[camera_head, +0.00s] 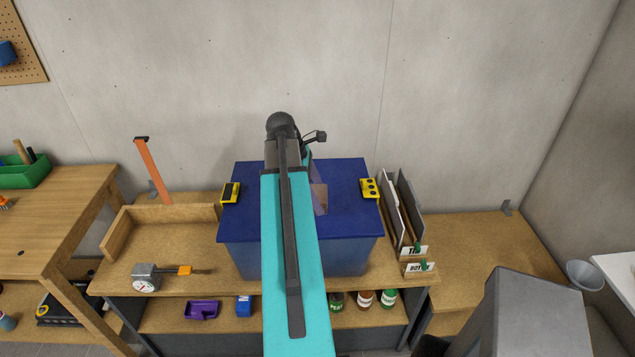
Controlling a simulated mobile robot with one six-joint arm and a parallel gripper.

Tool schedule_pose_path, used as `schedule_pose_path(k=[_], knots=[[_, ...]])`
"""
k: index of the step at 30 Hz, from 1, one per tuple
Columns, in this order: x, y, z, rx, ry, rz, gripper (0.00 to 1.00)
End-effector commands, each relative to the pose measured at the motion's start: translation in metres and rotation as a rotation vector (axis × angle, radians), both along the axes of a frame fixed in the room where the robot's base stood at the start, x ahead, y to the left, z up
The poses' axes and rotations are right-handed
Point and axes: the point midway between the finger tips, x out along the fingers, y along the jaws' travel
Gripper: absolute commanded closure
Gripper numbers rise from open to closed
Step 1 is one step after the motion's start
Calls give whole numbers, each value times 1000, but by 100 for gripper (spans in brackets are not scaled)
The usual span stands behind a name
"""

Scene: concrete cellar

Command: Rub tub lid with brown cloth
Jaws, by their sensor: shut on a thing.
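The tub (345,257) is blue and stands on the workbench. Its dark blue lid (345,222) is on, with a yellow latch on the left (230,192) and another on the right (369,188). My teal arm reaches over the middle of the lid and hides much of it. My gripper (316,187) points down at the lid, mostly hidden behind my arm. It is shut on the brown cloth (320,199), of which a small patch shows just right of my arm. The cloth appears to be at the lid's surface; contact is hard to make out.
On the bench's left are a dial gauge (146,278), an orange-handled tool (185,270) and an orange upright (152,168). A file rack (401,212) stands close to the tub's right. Jars (365,299) and a purple tray (201,310) sit on the lower shelf. The bench's far right is clear.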

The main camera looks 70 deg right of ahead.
Motion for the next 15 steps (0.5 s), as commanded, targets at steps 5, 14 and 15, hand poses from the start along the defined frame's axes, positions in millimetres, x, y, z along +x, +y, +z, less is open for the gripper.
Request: schedule_pose_path(k=[5,14,15], knots=[[3,2,16,-1,0,6,40],[6,4,23,-1,0,11,40],[6,4,23,0,0,12,40]])
